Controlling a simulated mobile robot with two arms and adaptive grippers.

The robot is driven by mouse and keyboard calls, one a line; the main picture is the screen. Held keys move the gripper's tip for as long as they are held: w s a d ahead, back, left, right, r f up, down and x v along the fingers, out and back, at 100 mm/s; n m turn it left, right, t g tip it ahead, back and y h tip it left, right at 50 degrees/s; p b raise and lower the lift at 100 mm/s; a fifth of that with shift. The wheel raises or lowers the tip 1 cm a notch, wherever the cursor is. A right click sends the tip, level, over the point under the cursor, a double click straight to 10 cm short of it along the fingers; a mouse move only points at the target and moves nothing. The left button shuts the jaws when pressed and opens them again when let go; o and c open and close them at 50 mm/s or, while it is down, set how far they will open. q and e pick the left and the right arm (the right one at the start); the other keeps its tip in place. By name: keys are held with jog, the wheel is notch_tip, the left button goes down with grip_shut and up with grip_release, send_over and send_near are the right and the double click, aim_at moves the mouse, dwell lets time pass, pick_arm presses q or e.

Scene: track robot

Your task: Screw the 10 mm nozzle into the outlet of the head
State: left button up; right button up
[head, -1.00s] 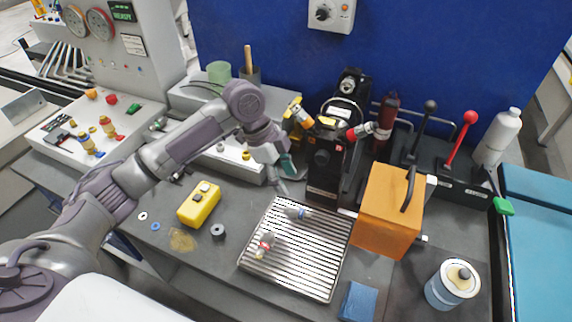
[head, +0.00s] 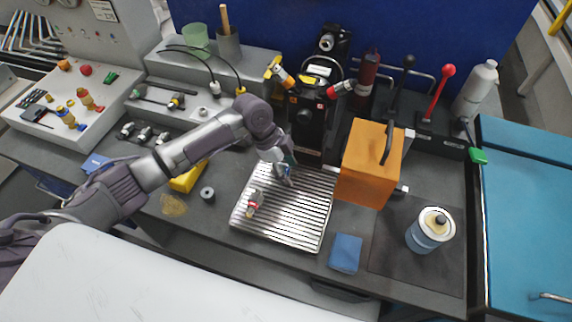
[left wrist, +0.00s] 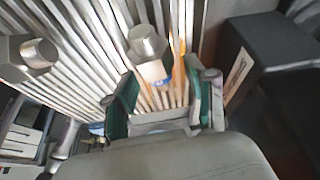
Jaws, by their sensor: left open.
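A ribbed metal tray (head: 315,228) lies on the bench. A small metal nozzle with a blue band (head: 284,172) is at its back left, partly hidden by my gripper. A second nozzle with a red band (head: 254,202) lies nearer the front left. I cannot read which is the 10 mm one. My left gripper (head: 285,162) is at the blue-banded nozzle. In the left wrist view its green-padded fingers (left wrist: 162,100) are open, with the blue-banded nozzle (left wrist: 151,62) just ahead between them. A black head unit (head: 312,125) stands behind the tray; its outlet is not clear. My right gripper is out of view.
An orange box (head: 368,165) stands right of the tray, close to the black unit. A blue cloth (head: 345,253) and a blue-and-white can (head: 430,231) are at the front right. A yellow box (head: 188,177) and a dark ring (head: 207,194) lie on the left.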

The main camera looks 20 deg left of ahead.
pick_arm(q)
grip_shut()
dwell(0.4)
